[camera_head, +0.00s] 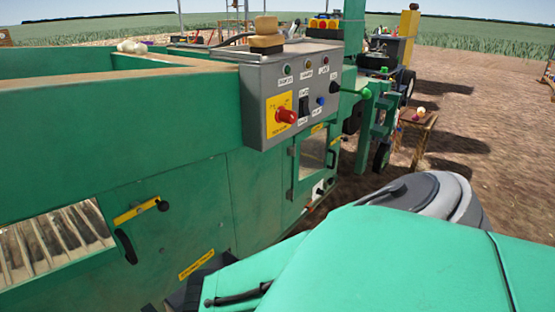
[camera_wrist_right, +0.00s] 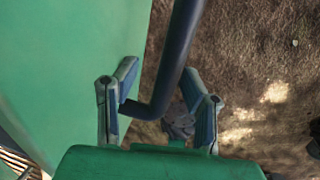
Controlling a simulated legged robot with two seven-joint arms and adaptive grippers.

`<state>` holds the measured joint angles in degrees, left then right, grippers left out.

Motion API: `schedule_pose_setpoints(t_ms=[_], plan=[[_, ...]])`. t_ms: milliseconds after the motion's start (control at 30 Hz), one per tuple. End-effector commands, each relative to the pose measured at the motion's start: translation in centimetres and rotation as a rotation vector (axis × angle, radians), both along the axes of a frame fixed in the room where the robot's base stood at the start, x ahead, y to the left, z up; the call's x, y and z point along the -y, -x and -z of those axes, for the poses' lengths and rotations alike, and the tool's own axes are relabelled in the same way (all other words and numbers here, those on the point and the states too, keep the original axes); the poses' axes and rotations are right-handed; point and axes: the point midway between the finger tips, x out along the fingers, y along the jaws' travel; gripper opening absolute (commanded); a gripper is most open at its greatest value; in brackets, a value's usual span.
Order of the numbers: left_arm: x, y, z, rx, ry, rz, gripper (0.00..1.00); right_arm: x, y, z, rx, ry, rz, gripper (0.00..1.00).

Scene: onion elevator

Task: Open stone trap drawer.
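The green machine's lower side (camera_head: 195,215) fills the left of the head view. A yellow label (camera_head: 196,265), too small to read surely, sits low on it; I cannot tell which panel is the stone trap drawer. In the right wrist view, my right gripper (camera_wrist_right: 158,108) is open, with its two fingers apart. A bent black bar handle (camera_wrist_right: 175,62) passes between the fingers, its lower end turning toward the green panel (camera_wrist_right: 65,60) near the left finger. I see no firm grip on it. My left gripper is not in view.
A grey control box (camera_head: 290,95) with a red knob juts from the machine. A black latch handle (camera_head: 125,247) is on the lower left panel. A small wooden table (camera_head: 415,120) stands to the right. Brown soil (camera_head: 490,120) lies open there.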

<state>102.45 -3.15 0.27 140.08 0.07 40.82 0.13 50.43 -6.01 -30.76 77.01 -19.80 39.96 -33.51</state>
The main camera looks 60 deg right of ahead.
Motion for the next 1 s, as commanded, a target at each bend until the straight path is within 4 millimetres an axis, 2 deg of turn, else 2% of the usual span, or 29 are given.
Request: schedule_pose_setpoints(t_ms=[167,600,800,1000], plan=[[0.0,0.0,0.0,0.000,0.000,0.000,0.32,-0.1,0.2,-1.8,0.001,0.001,0.001,0.39],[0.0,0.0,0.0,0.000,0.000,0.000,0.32,-0.4,1.8,-9.8,-0.001,0.003,0.002,0.39],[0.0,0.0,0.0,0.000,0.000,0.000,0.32,-0.4,2.1,-11.4,-0.001,0.002,0.000,0.39],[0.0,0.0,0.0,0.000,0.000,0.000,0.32,-0.5,2.2,-11.5,-0.001,0.001,0.000,0.39]])
